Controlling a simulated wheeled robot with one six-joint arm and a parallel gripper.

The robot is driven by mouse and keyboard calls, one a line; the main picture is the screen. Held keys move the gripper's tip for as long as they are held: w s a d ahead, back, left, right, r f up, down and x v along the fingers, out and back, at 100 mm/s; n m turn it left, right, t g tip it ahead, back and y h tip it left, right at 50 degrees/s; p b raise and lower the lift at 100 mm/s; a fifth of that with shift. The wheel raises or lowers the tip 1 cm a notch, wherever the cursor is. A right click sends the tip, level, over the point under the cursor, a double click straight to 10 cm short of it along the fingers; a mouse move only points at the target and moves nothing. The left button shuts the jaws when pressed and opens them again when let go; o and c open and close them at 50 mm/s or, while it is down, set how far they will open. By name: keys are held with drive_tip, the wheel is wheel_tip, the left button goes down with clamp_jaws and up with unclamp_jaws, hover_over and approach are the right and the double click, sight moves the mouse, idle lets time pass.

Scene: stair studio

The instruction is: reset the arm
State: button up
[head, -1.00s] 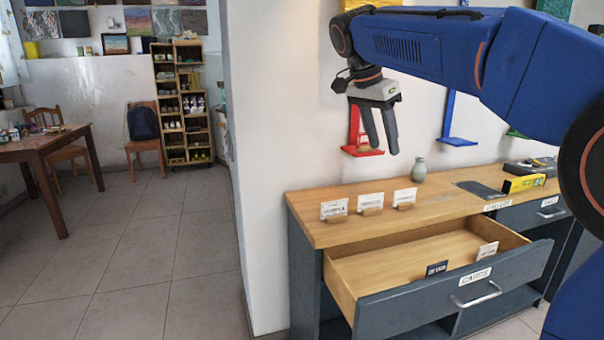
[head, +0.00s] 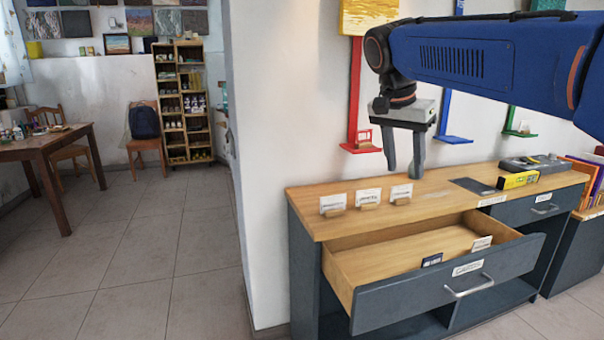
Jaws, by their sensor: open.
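My gripper (head: 404,172) hangs from my blue arm above the wooden counter (head: 300,202). Its two grey fingers point down and stand apart, with nothing between them. Below and in front of it, the drawer labelled CARDS (head: 445,285) is pulled open. A dark card (head: 432,260) and a white card (head: 481,243) stand inside the drawer near its front. The small vase seen earlier on the counter does not show now; my gripper covers that area.
Three white cards in wooden holders (head: 368,198) stand along the counter to the left. A yellow box (head: 518,180) and a grey device (head: 533,163) lie at the right. A red wall shelf (head: 362,146) is behind my gripper.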

drive_tip(key=s+d+f+n+y, duration=0.1)
drive_tip(key=s+d+f+n, duration=0.1)
drive_tip(key=s+f, duration=0.7)
drive_tip(key=s+d+f+n+t+y, duration=0.1)
drive_tip(key=s+f+n, duration=0.3)
drive_tip(key=s+f, duration=0.4)
drive_tip(key=s+d+f+n+t+y, duration=0.1)
drive_tip(key=s+d+f+n, duration=0.2)
drive_tip(key=s+f, duration=0.6)
drive_tip(key=shift+s+f+n, duration=0.3)
drive_tip(key=shift+f, duration=0.15)
